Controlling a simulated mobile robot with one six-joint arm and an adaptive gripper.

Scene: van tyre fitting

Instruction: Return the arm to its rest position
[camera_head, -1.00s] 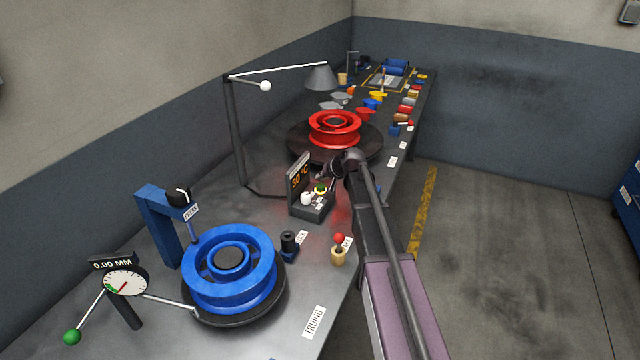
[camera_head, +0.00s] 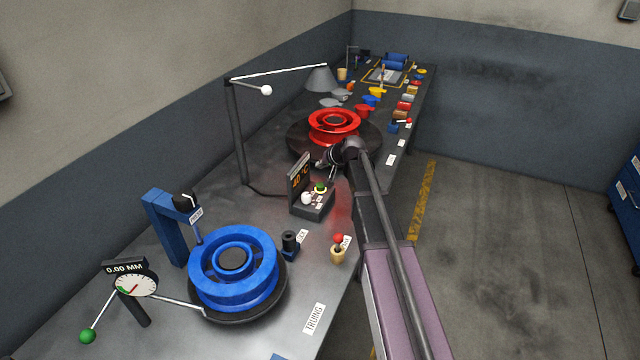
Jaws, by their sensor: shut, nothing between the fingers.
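My arm reaches from the lower right over the edge of the long dark workbench (camera_head: 150,258). My gripper (camera_head: 322,166) is at the arm's far end, small and dark in the picture. It is shut and holds nothing. It is above the bench, just beyond the small heater box with an orange display (camera_head: 299,181) and in front of the red wheel (camera_head: 334,122). I cannot tell its exact height over the bench.
A blue wheel (camera_head: 233,268) lies on a dark turntable, beside a dial gauge (camera_head: 136,284) and a blue press (camera_head: 168,228). A desk lamp (camera_head: 236,130) stands behind. A red-topped knob (camera_head: 338,240) is near the front edge. Floor (camera_head: 510,240) to the right is clear.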

